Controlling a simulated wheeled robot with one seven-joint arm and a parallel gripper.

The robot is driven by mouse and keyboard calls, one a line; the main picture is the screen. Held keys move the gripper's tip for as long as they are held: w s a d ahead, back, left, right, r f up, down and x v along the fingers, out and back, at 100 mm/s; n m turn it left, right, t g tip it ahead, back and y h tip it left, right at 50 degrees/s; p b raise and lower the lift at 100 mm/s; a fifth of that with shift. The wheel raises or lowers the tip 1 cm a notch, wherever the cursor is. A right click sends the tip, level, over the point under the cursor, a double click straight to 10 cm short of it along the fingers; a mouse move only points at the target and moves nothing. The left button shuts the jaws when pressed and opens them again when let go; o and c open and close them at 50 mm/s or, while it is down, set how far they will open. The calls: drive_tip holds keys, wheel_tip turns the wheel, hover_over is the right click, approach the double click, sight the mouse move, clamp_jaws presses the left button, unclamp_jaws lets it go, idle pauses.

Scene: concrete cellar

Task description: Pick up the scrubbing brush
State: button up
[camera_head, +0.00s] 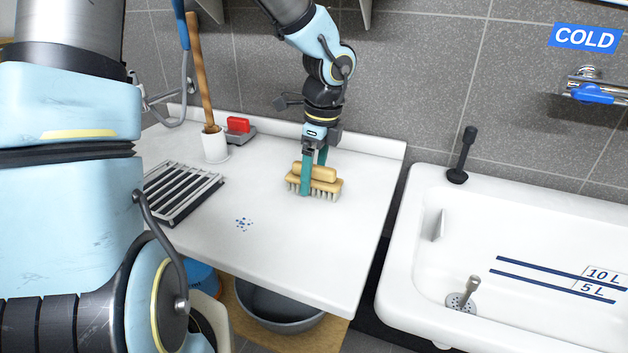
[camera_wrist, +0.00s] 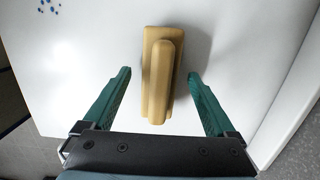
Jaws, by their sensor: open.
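The scrubbing brush (camera_head: 326,184) has a tan wooden back with a raised grip and pale bristles. It stands bristles down on the white counter (camera_head: 270,230). My gripper (camera_head: 314,182) points down at the brush, its teal fingers open. In the wrist view, the brush (camera_wrist: 160,75) lies between the two fingers of my gripper (camera_wrist: 158,75), with a gap on each side. Its near end reaches in between the fingertips and its far end extends beyond them. The bristles are hidden from above in that view.
A drain grate (camera_head: 183,192) and a white holder (camera_head: 215,147) with a wooden handle are on the left. A white sink (camera_head: 400,260) is to the right. A grey basin (camera_head: 280,308) is below. Blue specks (camera_head: 243,224) mark the counter.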

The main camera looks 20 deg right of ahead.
clamp_jaws()
idle(0.8)
